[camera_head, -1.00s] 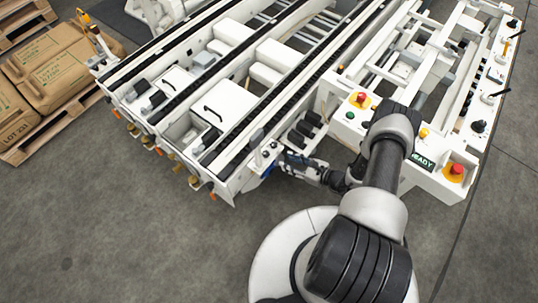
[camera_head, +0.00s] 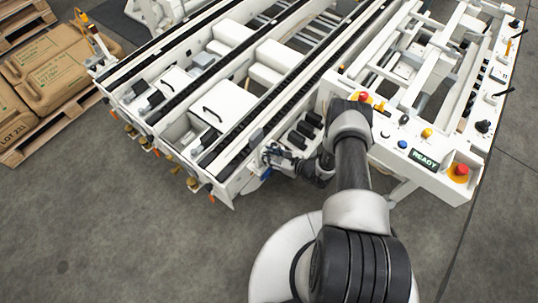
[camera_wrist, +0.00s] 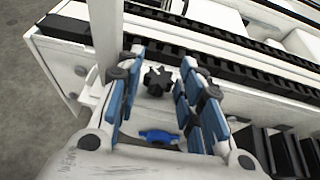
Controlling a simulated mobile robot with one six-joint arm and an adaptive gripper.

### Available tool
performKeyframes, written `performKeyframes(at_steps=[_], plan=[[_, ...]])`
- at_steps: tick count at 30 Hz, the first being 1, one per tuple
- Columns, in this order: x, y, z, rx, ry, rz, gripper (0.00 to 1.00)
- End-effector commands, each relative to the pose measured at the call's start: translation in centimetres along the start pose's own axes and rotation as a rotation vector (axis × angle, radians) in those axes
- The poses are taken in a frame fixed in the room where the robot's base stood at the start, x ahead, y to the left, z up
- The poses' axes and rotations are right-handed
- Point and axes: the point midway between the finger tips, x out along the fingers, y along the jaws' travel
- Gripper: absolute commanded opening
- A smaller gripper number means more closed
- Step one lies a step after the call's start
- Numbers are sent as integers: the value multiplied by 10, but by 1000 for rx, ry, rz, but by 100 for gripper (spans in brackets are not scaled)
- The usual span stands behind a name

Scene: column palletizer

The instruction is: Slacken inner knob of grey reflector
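My gripper (camera_wrist: 160,72) is open in the wrist view, with blue-padded fingers on both sides. A black star-shaped knob (camera_wrist: 157,81) shows in the gap between the fingers, with no visible grip on it. A blue knob-like part (camera_wrist: 158,136) sits lower, nearer the palm. A grey upright post (camera_wrist: 104,35) stands just left of the fingers. I cannot make out a grey reflector for certain. In the head view my gripper (camera_head: 273,156) is at the front end of the conveyor frame, small and partly mixed with the parts there; the knobs are not distinct.
Black chain rails (camera_head: 262,118) run along the white conveyor frame (camera_head: 232,182). A control panel (camera_head: 425,160) with buttons, a READY display and a red stop button (camera_head: 459,171) is to the right. Sacks on a pallet (camera_head: 48,75) stand at left.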

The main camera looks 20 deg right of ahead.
Motion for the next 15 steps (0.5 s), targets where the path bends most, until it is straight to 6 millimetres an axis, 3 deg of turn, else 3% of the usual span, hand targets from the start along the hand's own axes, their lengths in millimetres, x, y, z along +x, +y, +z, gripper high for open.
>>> performKeyframes(at_steps=[15], plan=[[0, 0, 0, -1, 0, 1, 2]])
